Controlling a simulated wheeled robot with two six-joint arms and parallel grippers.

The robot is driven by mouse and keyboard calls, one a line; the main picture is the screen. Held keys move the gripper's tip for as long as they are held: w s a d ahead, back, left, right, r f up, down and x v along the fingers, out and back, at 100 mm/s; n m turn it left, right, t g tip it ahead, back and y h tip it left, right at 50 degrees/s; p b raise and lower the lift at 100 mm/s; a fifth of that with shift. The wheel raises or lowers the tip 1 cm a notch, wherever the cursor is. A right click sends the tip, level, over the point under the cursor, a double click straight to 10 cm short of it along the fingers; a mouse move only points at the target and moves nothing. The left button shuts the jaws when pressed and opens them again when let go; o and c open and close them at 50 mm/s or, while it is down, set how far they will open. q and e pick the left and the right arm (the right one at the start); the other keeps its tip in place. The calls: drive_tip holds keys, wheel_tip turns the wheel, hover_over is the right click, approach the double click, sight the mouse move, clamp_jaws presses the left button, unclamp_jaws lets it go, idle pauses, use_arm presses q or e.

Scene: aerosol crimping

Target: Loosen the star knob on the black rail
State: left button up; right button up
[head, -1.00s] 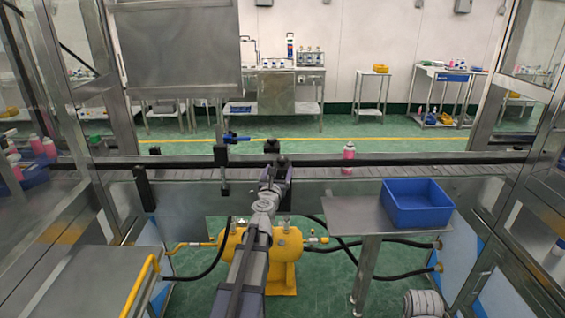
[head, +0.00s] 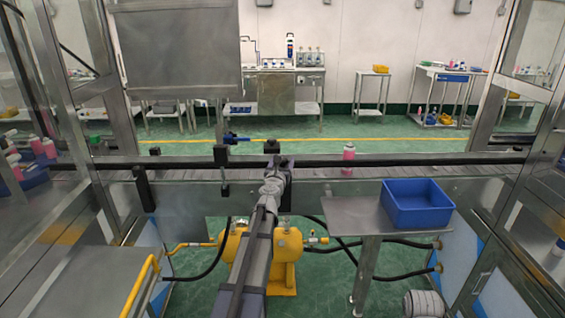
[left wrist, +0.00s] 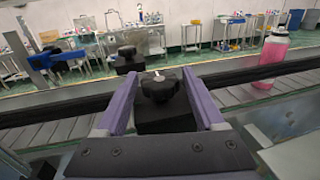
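The black star knob (left wrist: 158,88) shows in the left wrist view, on top of a black block (left wrist: 165,122) at the black rail (left wrist: 60,112). My left gripper (left wrist: 160,78) has its two purple fingers apart, one on each side of the knob. A narrow gap seems to show on each side, so the fingers look open around it. In the head view my left gripper (head: 279,163) is at the black rail (head: 400,159), and it hides the knob there. My right gripper is in neither view.
A pink bottle (head: 348,154) stands on the conveyor right of the gripper; it also shows in the wrist view (left wrist: 270,52). A black block (head: 271,146) and a blue-handled part (head: 236,138) are beyond the rail. A blue bin (head: 416,205) sits on a small table at right.

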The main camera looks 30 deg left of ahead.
use_arm(q)
clamp_jaws()
idle(0.3)
drive_tip(key=shift+y, duration=0.3)
drive_tip(key=n+g+y, duration=0.3)
drive_tip(key=n+y, duration=0.1)
drive_tip(key=shift+w+d+y, duration=0.1)
drive_tip(key=shift+w+y, duration=0.05)
drive_tip(key=shift+y, duration=0.25)
drive_tip(key=n+g+y, duration=0.4)
drive_tip(key=g, duration=0.1)
drive_tip(key=shift+w+n+g, duration=0.15)
drive_tip(key=shift+n+g, duration=0.15)
drive_tip(key=shift+g, duration=0.1)
drive_tip(key=n+g+y, duration=0.1)
drive_tip(key=n+g, duration=0.1)
drive_tip(key=g, duration=0.2)
drive_tip(key=n+g+y, duration=0.1)
drive_tip(key=n+g, duration=0.2)
drive_tip(key=g, duration=0.1)
drive_tip(key=shift+s+n+g+h, duration=0.15)
drive_tip(key=shift+n+g, duration=0.9)
drive_tip(key=shift+g, duration=0.45)
drive_tip(key=shift+s+n+g+h, duration=0.1)
drive_tip(key=shift+n+g+h, duration=0.05)
drive_tip(key=shift+n+g, duration=1.15)
drive_tip(key=shift+g, duration=0.4)
